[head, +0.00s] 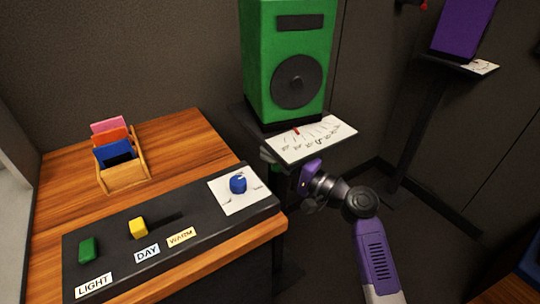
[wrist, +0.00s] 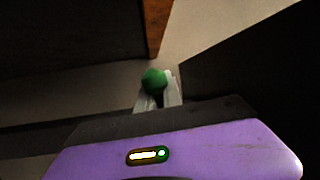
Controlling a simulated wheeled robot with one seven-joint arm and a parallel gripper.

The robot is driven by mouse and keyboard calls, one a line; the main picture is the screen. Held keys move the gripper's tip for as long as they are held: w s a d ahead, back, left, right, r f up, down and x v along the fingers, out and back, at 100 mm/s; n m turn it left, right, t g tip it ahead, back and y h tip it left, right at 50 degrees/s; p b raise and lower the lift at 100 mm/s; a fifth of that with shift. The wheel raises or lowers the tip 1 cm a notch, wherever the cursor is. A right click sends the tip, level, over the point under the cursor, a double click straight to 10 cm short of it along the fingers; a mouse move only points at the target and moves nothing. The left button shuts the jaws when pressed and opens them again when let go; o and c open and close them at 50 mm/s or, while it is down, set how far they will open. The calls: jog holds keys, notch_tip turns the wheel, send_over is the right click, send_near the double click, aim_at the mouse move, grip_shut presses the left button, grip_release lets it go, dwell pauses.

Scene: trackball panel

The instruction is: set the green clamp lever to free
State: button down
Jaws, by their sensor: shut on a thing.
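The green clamp lever shows in the wrist view as a round green knob (wrist: 153,77) between my fingertips. My gripper (wrist: 158,91) is shut on it. In the head view my gripper (head: 272,158) reaches in just below the shelf that carries the green speaker-like box (head: 290,55) and a white scale card (head: 312,138).
A wooden desk (head: 63,178) stands at left with a dark control panel (head: 110,218) and a card holder (head: 126,176). The panel edge is close to my gripper. A second stand with a purple box (head: 463,30) is at the back right. Floor beside my arm is clear.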

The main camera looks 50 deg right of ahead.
jog(key=shift+w+a+f+n+y, duration=0.1)
jog(key=shift+a+f+n+y, duration=0.05)
jog(key=shift+a+n+y, duration=0.2)
jog(key=shift+s+d+f+n+g+h+b, duration=0.1)
jog(key=shift+d+f+n+g+h+b, duration=0.2)
jog(key=shift+f+n+g, duration=0.65)
jog(key=shift+s+d+f+n+g+h+b, duration=0.15)
jog(key=shift+d+f+n, duration=0.35)
jog(key=shift+n, duration=1)
jog(key=shift+s+d+f+n+g+h+b, duration=0.1)
jog(key=shift+d+f+n+g, duration=0.3)
jog(key=shift+f+n, duration=0.65)
jog(key=shift+a+r+n, duration=0.1)
jog(key=shift+n, duration=0.15)
jog(key=c, duration=1.5)
grip_release()
jog(key=shift+c, duration=0.2)
jog(key=shift+o, duration=0.3)
jog(key=shift+r, duration=0.1)
jog(key=shift+d+r, duration=0.15)
jog(key=shift+d, duration=0.05)
